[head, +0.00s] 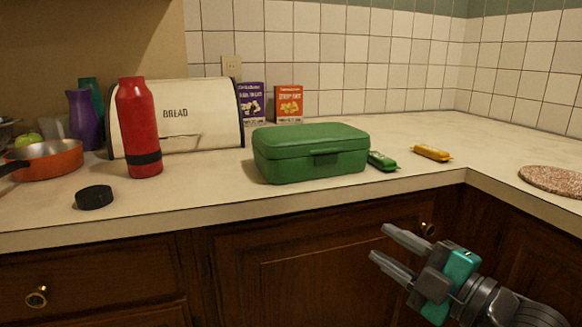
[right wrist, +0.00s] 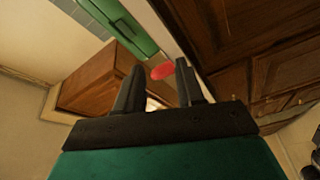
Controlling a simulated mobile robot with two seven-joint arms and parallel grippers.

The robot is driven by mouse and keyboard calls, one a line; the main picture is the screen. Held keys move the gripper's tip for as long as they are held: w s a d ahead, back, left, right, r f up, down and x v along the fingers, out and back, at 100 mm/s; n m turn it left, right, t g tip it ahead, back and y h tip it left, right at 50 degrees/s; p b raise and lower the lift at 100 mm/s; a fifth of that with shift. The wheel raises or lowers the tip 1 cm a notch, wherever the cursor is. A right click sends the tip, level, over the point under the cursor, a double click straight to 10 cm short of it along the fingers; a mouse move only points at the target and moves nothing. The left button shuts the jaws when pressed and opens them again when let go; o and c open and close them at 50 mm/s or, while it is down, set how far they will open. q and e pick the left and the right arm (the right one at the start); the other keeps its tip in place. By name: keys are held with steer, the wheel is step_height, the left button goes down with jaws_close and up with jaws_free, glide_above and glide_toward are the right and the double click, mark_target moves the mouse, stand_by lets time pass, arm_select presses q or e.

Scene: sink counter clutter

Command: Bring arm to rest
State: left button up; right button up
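My right gripper (head: 380,242) is in front of the lower cabinets, below the counter edge at the lower right. Its two fingers stand apart with nothing held between them. In the right wrist view the fingers (right wrist: 160,85) also show a gap. My left gripper is in neither view. A closed green lunchbox (head: 311,153) sits on the counter, above and to the left of the right gripper and apart from it.
A red bottle (head: 136,130), a black cap (head: 95,197), a bread box (head: 190,120) and an orange pan (head: 48,160) stand at left. Green (head: 382,161) and yellow (head: 432,152) packets lie right of the lunchbox. A round speckled mat (head: 555,180) lies far right.

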steer(key=s+a+f+m+g+h, duration=0.1)
steer(key=s+f+m+h, duration=0.25)
steer(key=f+m, duration=0.4)
steer(key=s+f+m+g+h, duration=0.2)
steer(key=s+f+m, duration=0.25)
steer(key=f, duration=0.65)
steer(key=s+a+f+m+g+h, duration=0.1)
steer(key=s+f+m+h, duration=0.1)
steer(key=s+f+m, duration=0.5)
arm_select(q)
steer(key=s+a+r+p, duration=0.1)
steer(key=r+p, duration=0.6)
steer(key=p, duration=0.3)
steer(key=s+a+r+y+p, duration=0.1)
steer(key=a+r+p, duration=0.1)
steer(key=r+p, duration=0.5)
steer(key=p, duration=0.3)
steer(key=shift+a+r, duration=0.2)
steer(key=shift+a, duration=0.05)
arm_select(e)
steer(key=s+d+r+h, duration=0.1)
steer(key=d+r, duration=0.3)
steer(key=r, duration=0.6)
steer(key=shift+s+d+r+n+h, duration=0.15)
steer(key=shift+d+r+n+h, duration=0.2)
steer(key=shift+h, duration=0.2)
steer(key=shift+a, duration=0.1)
